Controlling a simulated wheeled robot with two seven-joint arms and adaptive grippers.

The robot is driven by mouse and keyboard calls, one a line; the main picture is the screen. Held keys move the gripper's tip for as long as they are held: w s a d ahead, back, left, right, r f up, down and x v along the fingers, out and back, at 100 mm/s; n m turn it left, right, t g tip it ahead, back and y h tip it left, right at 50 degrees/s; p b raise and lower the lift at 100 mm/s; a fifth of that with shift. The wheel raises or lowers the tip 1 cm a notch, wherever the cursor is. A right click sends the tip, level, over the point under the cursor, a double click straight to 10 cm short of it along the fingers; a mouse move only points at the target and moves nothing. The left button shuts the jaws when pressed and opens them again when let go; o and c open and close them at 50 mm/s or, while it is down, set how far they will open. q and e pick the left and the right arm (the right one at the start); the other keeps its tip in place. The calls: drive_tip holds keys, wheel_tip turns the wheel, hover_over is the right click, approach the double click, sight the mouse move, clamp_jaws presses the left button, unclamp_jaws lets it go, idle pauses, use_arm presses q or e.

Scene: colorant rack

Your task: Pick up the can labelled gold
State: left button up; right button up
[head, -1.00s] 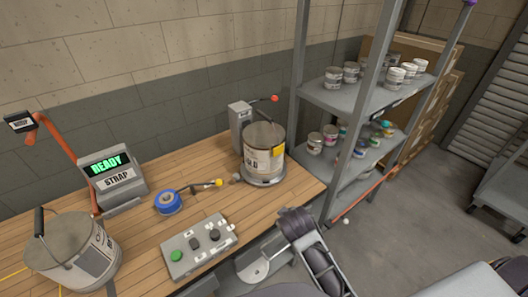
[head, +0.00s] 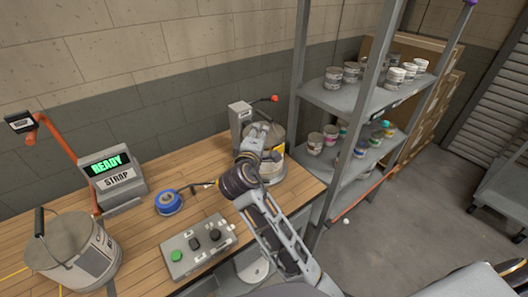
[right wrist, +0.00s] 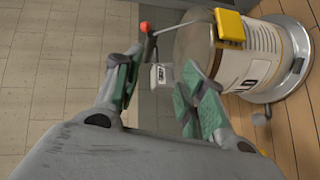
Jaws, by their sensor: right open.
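A large metal can (head: 279,137) stands upright on a round grey base at the bench's right end. My right gripper covers much of its label in the head view. In the right wrist view, the can (right wrist: 258,58) lies to the right, with a yellow piece at its rim and a letter like "D" on its pale label. My right gripper (head: 258,147) is open and empty at the can in the head view. In the right wrist view, its green-padded fingers (right wrist: 158,90) are apart; the right finger overlaps the can's edge. Contact cannot be told. My left gripper is out of view.
A second can with a handle (head: 72,250) stands at the left. A control box (head: 200,246), blue tape roll (head: 168,202) and "READY" display (head: 112,175) share the bench. A grey post (head: 241,116) stands behind the can. A metal shelf (head: 350,100) holds several small cans.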

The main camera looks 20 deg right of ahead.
sight(263, 116)
drive_tip(key=shift+w+a+r, duration=0.15)
drive_tip(key=shift+a+r, duration=0.05)
drive_tip(key=shift+r, duration=0.5)
drive_tip(key=shift+p+x, duration=0.75)
drive_tip(key=shift+x, duration=3.6)
drive_tip(key=shift+d+r, duration=0.1)
drive_tip(key=shift+r, duration=0.05)
drive_tip(key=shift+r+p+x, duration=0.15)
drive_tip(key=shift+p+x, duration=0.2)
drive_tip(key=shift+x, duration=0.4)
drive_tip(key=shift+r+p+x, duration=0.1)
drive_tip(key=shift+p+x, duration=0.25)
drive_tip(key=shift+x, duration=0.45)
drive_tip(key=shift+a+x, duration=0.2)
drive_tip(key=shift+x, duration=0.85)
drive_tip(key=shift+f, duration=0.1)
clamp_jaws()
